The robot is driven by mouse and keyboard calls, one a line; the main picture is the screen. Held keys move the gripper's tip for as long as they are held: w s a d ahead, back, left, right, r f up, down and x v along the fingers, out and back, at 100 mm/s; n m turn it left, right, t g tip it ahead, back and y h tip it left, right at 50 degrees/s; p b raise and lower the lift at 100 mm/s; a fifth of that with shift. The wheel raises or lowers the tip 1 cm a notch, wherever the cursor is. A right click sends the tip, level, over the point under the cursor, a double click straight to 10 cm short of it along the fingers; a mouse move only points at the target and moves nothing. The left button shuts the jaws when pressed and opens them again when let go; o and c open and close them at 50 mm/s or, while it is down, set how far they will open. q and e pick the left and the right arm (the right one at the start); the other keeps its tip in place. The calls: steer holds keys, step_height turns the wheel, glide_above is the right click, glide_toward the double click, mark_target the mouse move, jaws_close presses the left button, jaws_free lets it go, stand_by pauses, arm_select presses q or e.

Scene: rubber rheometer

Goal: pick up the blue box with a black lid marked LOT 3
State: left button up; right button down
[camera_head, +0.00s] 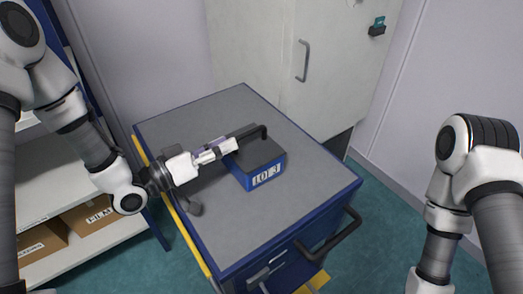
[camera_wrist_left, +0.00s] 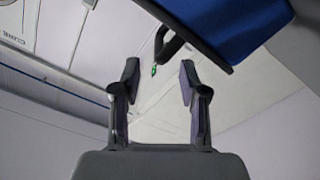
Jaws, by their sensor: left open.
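The blue box with a black lid (camera_head: 265,178) sits on the grey top of a cart, its white label facing the front. The label looks like LOT 3. A black bar handle (camera_head: 263,131) rises from the lid. My left gripper (camera_head: 226,146) reaches in from the left, level with the handle, overlapping the lid's left part. In the left wrist view, the gripper (camera_wrist_left: 157,85) is open with nothing between its fingers. The box's blue side (camera_wrist_left: 250,22) and the handle (camera_wrist_left: 166,45) show beyond the fingertips. My right gripper is out of the picture.
The cart's grey top (camera_head: 225,235) is clear around the box. A black push handle (camera_head: 335,238) sticks out at its front right. A pale cabinet (camera_head: 265,50) stands behind. Shelves with cardboard boxes (camera_head: 90,215) are at the left.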

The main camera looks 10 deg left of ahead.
mark_target(241, 138)
arm_select(q)
steer(key=x, duration=0.7)
steer(key=shift+d+p, duration=0.15)
steer(key=shift+p, duration=0.15)
jaws_close()
